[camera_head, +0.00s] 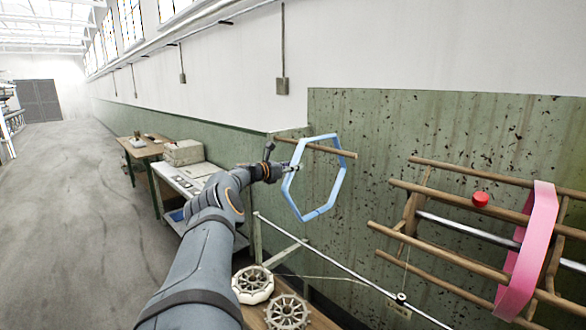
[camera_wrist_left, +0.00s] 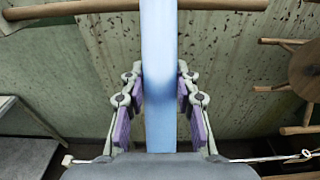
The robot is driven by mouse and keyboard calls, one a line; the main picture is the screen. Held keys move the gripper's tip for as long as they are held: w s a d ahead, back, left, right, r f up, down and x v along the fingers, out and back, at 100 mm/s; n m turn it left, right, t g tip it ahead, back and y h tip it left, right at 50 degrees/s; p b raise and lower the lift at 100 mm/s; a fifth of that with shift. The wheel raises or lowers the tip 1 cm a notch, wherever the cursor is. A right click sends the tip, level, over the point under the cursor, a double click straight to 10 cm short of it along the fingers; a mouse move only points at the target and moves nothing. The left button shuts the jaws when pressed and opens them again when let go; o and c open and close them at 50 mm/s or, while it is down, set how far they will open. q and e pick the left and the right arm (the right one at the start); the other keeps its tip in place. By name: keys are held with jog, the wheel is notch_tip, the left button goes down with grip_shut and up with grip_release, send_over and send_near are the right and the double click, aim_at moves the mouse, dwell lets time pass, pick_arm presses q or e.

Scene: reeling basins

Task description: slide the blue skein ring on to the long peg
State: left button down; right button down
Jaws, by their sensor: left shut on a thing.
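The blue skein ring (camera_head: 335,187) is a pale blue six-sided loop, standing roughly upright. My left gripper (camera_head: 289,168) is shut on its left side. In the left wrist view, the ring's band (camera_wrist_left: 158,50) runs upright between the pads of the left gripper (camera_wrist_left: 159,92). The long wooden peg (camera_head: 347,153) crosses the ring's upper part in the head view, and its right end shows beyond the ring. In the wrist view the peg (camera_wrist_left: 220,4) lies behind the band. I cannot tell whether it passes through the ring. My right gripper is out of view.
A wooden reel (camera_head: 440,195) with a pink skein (camera_head: 537,235) and a red knob (camera_head: 480,199) stands at right. Pale toothed wheels (camera_head: 287,312) lie at the bottom. A thin rail (camera_head: 330,260) runs below the ring. The green wall (camera_head: 370,125) is behind, and a bench (camera_head: 170,175) is left.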

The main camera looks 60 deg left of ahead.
pick_arm(q)
jog(key=shift+f+b, duration=0.55)
jog(key=shift+f, duration=0.25)
